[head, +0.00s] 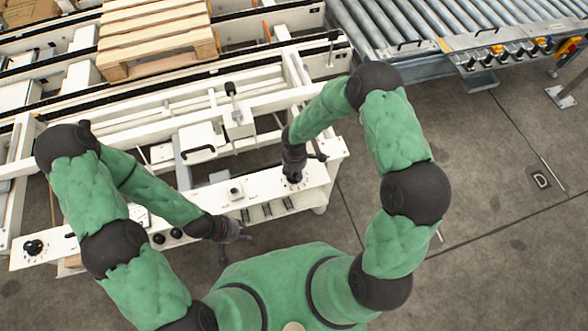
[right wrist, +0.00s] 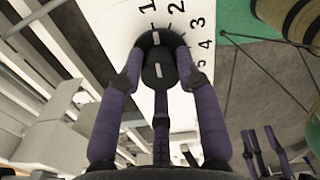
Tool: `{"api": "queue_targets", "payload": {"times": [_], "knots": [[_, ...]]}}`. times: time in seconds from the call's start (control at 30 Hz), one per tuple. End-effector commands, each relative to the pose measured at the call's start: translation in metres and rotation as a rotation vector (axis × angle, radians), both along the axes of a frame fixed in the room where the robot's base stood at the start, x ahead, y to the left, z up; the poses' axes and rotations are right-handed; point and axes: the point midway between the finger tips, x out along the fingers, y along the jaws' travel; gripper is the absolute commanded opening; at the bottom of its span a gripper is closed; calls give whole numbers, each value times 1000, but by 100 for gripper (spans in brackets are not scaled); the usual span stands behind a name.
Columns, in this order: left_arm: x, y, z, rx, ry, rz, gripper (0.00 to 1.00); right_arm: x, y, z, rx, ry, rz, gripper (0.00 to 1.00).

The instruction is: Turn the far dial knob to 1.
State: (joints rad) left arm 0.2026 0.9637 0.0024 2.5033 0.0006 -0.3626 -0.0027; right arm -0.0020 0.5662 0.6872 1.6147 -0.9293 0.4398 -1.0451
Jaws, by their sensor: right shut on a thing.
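A black dial knob (right wrist: 158,68) shows in the right wrist view on a white plate printed with the numbers 1 to 5. My right gripper (right wrist: 155,78) is shut on this knob, with purple fingers on both sides of it. The knob's white mark points up, close to the tick of the 1. In the head view my right gripper (head: 294,172) reaches down onto the right end of the white control panel (head: 262,200) and hides most of the knob. My left gripper (head: 236,245) hangs empty in front of the panel, its fingers apart.
Another black dial knob (head: 33,247) sits at the panel's left end. Round black buttons (head: 167,236) and a small switch box (head: 235,191) lie between. A wooden pallet (head: 155,35) rests on the white frame behind.

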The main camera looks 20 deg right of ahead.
Motion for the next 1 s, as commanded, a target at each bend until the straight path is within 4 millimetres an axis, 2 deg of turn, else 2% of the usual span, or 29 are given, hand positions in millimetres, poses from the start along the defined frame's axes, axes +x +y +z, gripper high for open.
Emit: {"api": "queue_targets", "payload": {"times": [0.03,0.33,0.83,0.87,0.9,0.93,1.0], "knots": [[0,0,3,0,0,0,40,-5,-3,-2,-7,15,25,2],[0,0,8,0,0,0,40,-3,-3,-2,-6,11,125,2],[0,0,9,0,0,0,40,-1,-4,-1,-7,7,142,2],[0,0,9,0,0,0,40,-1,-4,-1,-7,6,142,37],[0,0,9,0,0,0,40,-1,-4,-1,-7,6,142,49],[0,0,9,0,0,0,40,-1,-3,-1,-6,5,142,57],[0,0,9,0,0,0,40,0,-3,-1,-6,4,142,58]]}}
